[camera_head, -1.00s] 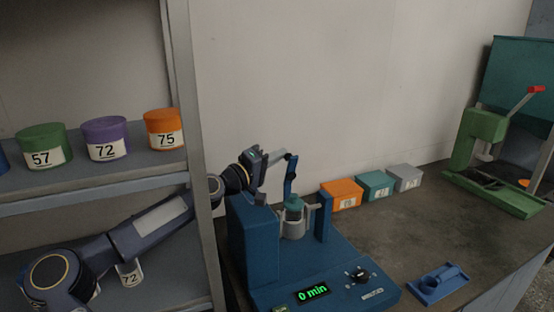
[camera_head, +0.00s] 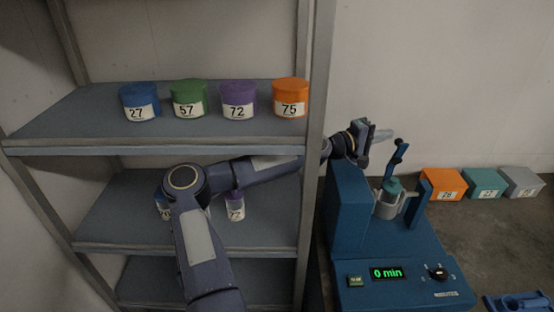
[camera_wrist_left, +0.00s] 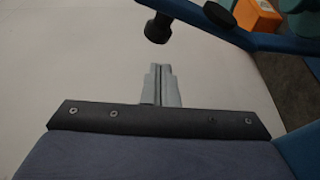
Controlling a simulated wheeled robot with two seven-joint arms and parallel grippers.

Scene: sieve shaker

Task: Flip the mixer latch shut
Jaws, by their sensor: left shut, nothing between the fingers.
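The blue mixer (camera_head: 350,215) stands on the bench, with a display reading 0 min. Its latch (camera_head: 397,158) is a blue arm with a black knob, standing raised and slightly tilted above a teal-lidded jar (camera_head: 391,187) in the grey holder. My left gripper (camera_head: 384,134) is shut and empty, just left of the latch's top and apart from it. In the left wrist view the closed fingers (camera_wrist_left: 160,85) point at the pale wall, and the latch's black knob (camera_wrist_left: 158,28) shows just beyond them. My right gripper is not in view.
A grey shelf (camera_head: 200,145) on the left holds several numbered jars. An orange box (camera_head: 443,184), a teal box (camera_head: 484,183) and a grey box (camera_head: 521,182) stand right of the mixer. A blue holder (camera_head: 517,302) lies at the front right.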

